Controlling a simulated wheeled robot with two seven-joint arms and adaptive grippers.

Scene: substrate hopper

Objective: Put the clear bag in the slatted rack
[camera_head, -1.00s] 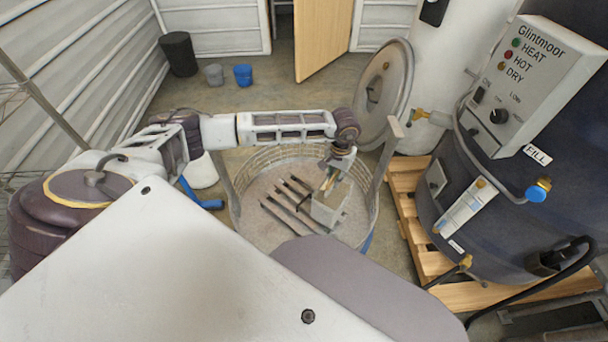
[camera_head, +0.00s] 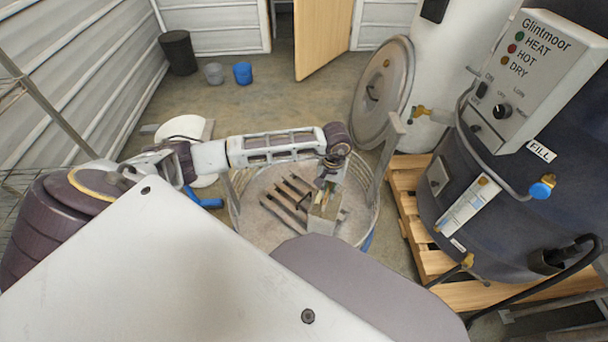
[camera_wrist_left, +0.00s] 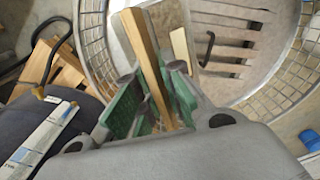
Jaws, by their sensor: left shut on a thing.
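The clear bag (camera_head: 322,226) looks like a small pale block with tan on top in the head view. My left gripper (camera_head: 326,199) is shut on its top, pointing down. In the left wrist view the held bag (camera_wrist_left: 145,45) shows edge-on as a tan strip between the green finger pads (camera_wrist_left: 150,105). The slatted rack (camera_head: 285,200) shows as dark slats inside a round mesh basket, just left of the bag. Its slats also show in the left wrist view (camera_wrist_left: 230,36). Whether the bag touches the rack I cannot tell. My right gripper is out of view.
The round basket's rim (camera_head: 236,215) surrounds the rack and bag. A dark drum (camera_head: 455,205) with a control box stands on a wooden pallet (camera_head: 410,172) to the right. A round lid (camera_head: 382,90) leans behind. A blue bucket (camera_head: 243,73) stands on open floor at the back.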

